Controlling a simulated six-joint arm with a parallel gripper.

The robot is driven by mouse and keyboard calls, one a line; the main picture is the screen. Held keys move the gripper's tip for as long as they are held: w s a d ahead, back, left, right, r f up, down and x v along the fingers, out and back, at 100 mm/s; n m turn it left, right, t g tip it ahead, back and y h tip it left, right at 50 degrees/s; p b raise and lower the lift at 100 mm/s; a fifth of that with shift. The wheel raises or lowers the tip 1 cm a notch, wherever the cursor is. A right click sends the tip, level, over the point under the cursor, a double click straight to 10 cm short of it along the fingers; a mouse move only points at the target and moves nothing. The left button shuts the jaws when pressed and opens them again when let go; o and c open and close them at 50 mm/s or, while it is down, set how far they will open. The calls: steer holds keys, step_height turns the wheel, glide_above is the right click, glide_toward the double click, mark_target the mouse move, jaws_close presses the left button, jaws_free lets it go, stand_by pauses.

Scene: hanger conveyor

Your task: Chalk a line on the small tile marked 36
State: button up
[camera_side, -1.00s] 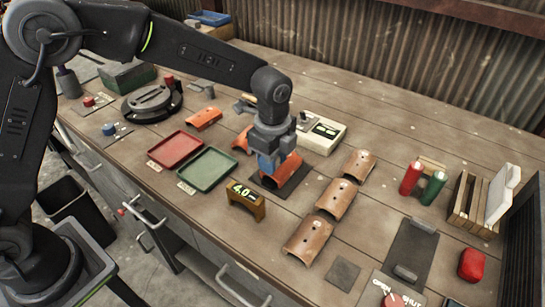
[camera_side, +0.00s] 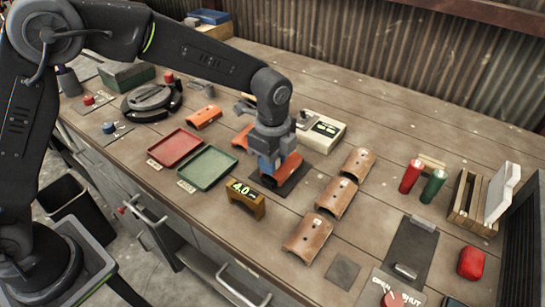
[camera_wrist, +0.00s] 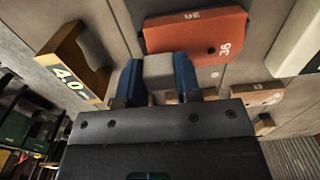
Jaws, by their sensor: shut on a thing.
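My gripper (camera_wrist: 158,85) has blue fingers and is shut on a pale grey block (camera_wrist: 158,68), which looks like the chalk. An orange tile (camera_wrist: 190,32) marked 36 lies just beyond the fingers in the wrist view. In the side view my gripper (camera_side: 268,160) is low over an orange tile (camera_side: 284,168) on a dark mat (camera_side: 292,182). The gripper hides part of this tile. I cannot tell whether the block touches it, and no chalk line is clear.
A yellow-brown bridge marked 4.0 (camera_side: 245,198) stands close in front. Red (camera_side: 175,148) and green (camera_side: 207,168) trays lie left. Brown curved tiles (camera_side: 336,197) form a row at right. A white device (camera_side: 322,132) stands behind. Another orange tile (camera_side: 204,117) lies farther left.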

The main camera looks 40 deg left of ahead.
steer(key=shift+f, duration=0.25)
steer(key=shift+w, duration=0.15)
steer(key=shift+w, duration=0.65)
steer(key=shift+s, duration=0.15)
stand_by(0.3)
steer(key=shift+s+f, duration=0.1)
steer(key=shift+s, duration=0.6)
steer(key=shift+w, duration=0.1)
steer(key=shift+w+f, duration=0.1)
steer(key=shift+w, duration=0.65)
